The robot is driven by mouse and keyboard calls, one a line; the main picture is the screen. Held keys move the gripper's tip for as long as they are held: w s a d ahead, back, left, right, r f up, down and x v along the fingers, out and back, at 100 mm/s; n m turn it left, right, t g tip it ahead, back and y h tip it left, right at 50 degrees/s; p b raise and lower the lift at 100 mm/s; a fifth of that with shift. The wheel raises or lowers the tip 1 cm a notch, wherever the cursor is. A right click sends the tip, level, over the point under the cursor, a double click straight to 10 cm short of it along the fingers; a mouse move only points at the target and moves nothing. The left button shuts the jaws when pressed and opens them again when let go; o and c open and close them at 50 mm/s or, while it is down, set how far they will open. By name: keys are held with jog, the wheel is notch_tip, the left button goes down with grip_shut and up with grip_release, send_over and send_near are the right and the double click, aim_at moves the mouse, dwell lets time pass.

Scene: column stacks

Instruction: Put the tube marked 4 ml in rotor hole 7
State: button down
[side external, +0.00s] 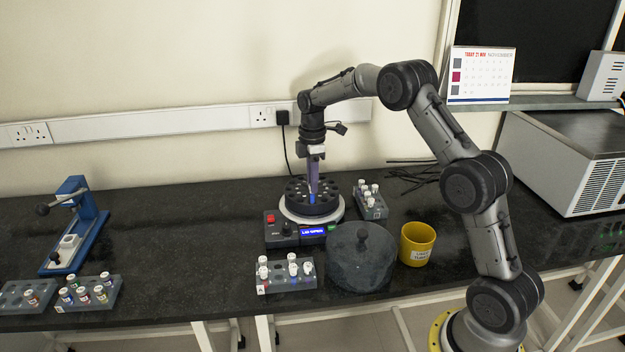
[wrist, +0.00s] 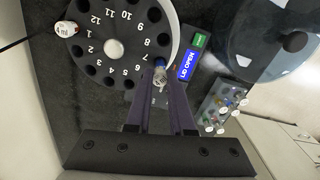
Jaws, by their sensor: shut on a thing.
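The black rotor (side external: 292,204) sits in the open centrifuge, and its numbered holes show in the wrist view (wrist: 113,62). My gripper (side external: 312,190) points down at the front of the rotor and is shut on a tube with blue on it (wrist: 160,72). In the wrist view this tube is at the rotor's edge beside number 7. I cannot tell how far it is in the hole, and its volume mark is not readable. Another tube, with a white top reading 4 ml and some red (wrist: 65,29), stands at the opposite edge, by number 1.
The centrifuge display (side external: 313,232) reads LID OPEN. A clear lid (side external: 360,262) and a yellow cup (side external: 417,243) stand in front and to the right. Tube racks stand in front (side external: 286,283), at right (side external: 371,208) and far left (side external: 88,300), near a blue hand press (side external: 76,225).

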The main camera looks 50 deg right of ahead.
jog(key=shift+f, duration=1.5)
dwell(0.3)
jog(key=c, duration=0.7)
grip_release()
jog(key=shift+o, duration=0.2)
jog(key=shift+o, duration=1.4)
jog(key=shift+r, duration=3.05)
